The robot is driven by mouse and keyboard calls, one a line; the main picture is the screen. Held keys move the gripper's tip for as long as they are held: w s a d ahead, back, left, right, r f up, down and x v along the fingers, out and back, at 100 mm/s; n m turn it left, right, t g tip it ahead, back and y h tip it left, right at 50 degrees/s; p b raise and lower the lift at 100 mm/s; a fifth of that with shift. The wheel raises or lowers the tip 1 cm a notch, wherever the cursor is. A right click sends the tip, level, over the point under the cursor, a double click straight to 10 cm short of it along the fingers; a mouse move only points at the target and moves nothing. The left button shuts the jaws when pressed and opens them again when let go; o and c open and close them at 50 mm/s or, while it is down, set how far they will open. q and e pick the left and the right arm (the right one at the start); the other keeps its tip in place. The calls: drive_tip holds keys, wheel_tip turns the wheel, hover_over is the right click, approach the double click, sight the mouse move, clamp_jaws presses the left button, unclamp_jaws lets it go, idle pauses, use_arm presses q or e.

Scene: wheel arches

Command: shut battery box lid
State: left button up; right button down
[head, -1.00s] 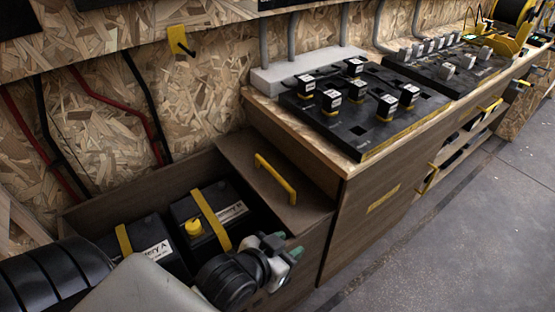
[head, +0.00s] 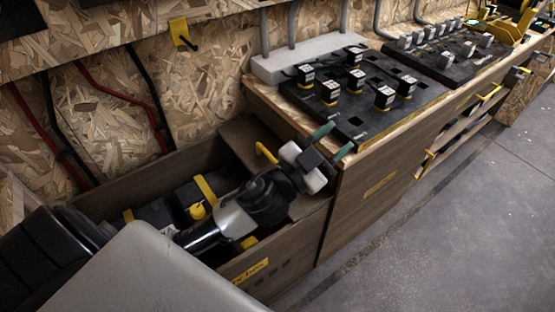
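The battery box (head: 305,238) is a long brown wooden box along the wall, with its top open on the left. Two black batteries with yellow straps (head: 205,188) show inside, partly hidden by my arm. The brown lid (head: 236,134) covers the right end of the box. Its yellow handle (head: 266,152) shows only at its far end. My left gripper (head: 333,142) is above the lid, to the right of the handle in the picture. Its green-tipped fingers are apart with nothing between them. My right gripper is not in view.
A wooden counter (head: 352,155) rises right of the box, close to my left fingers. Red and black cables run down the wall behind the box. The grey floor at right is clear.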

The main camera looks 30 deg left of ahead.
use_arm(q)
drive_tip(key=s+d+m+g+h, duration=0.2)
drive_tip(key=d+m+g+h, duration=0.6)
drive_tip(key=m+g, duration=0.7)
drive_tip(key=w+a+f+m+g+y, duration=0.2)
drive_tip(key=w+a+f+g+y, duration=0.1)
drive_tip(key=a+f+y, duration=0.6)
drive_tip(key=w+a+n+y, duration=0.2)
drive_tip(key=a+n+y, duration=0.3)
drive_tip(key=a, duration=1)
drive_tip(key=shift+m+y, duration=0.5)
drive_tip(key=shift+y, duration=0.2)
drive_tip(key=b+x, duration=0.1)
drive_tip(key=x, duration=0.2)
drive_tip(key=b+x, duration=0.1)
drive_tip(key=x, duration=0.3)
drive_tip(key=shift+d+f, duration=0.1)
drive_tip(key=shift+d, duration=0.15)
drive_tip(key=shift+x, duration=1)
drive_tip(key=shift+d+f, duration=0.1)
drive_tip(key=shift+f, duration=0.25)
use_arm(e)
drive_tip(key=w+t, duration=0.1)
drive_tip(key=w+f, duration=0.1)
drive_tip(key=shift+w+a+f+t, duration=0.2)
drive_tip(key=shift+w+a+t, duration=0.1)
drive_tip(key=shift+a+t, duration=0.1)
